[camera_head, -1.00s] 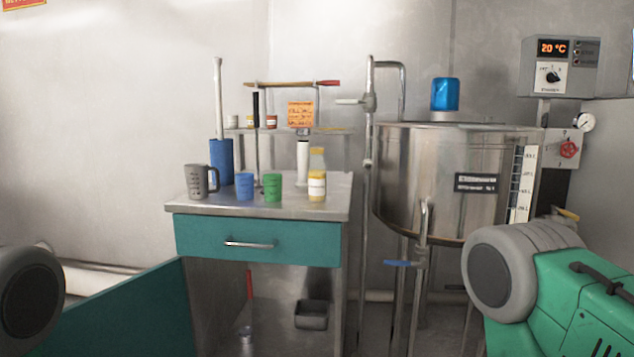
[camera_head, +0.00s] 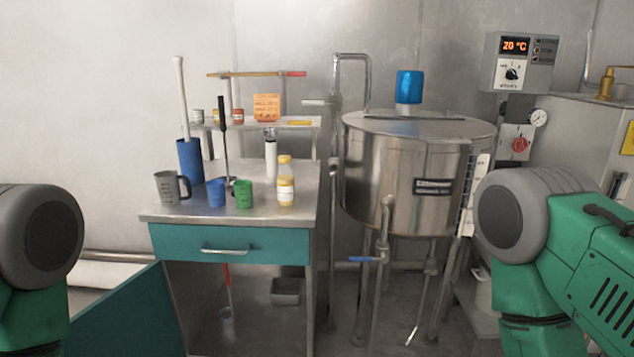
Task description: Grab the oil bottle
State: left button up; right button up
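No bottle can be surely read as oil. A small yellow-capped bottle with a pale label (camera_head: 286,190) stands upright at the right of the steel tabletop (camera_head: 262,211). A second yellow-topped bottle (camera_head: 284,163) stands just behind it, partly hidden. A slim white cylinder with a grey top (camera_head: 270,158) stands to their left. Only parts of my two arms show, at the left and right edges. Neither gripper is in view, and nothing is seen touching the bottles.
A grey measuring jug (camera_head: 168,188), a blue cup (camera_head: 215,193), a green cup (camera_head: 243,194) and a tall blue container (camera_head: 189,161) share the tabletop. A steel tank (camera_head: 392,170) with pipes stands to the right. An open teal door (camera_head: 120,315) juts out below left.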

aim_at(284, 176)
jog(key=i+j+z, duration=0.15)
jog(key=z, duration=0.25)
jog(key=i+j+z, duration=0.15)
jog(key=z, duration=0.25)
jog(key=j+z, duration=0.25)
jog(key=z, duration=0.15)
jog(key=i+j+z, duration=0.15)
jog(key=z, duration=0.25)
jog(key=j, duration=0.1)
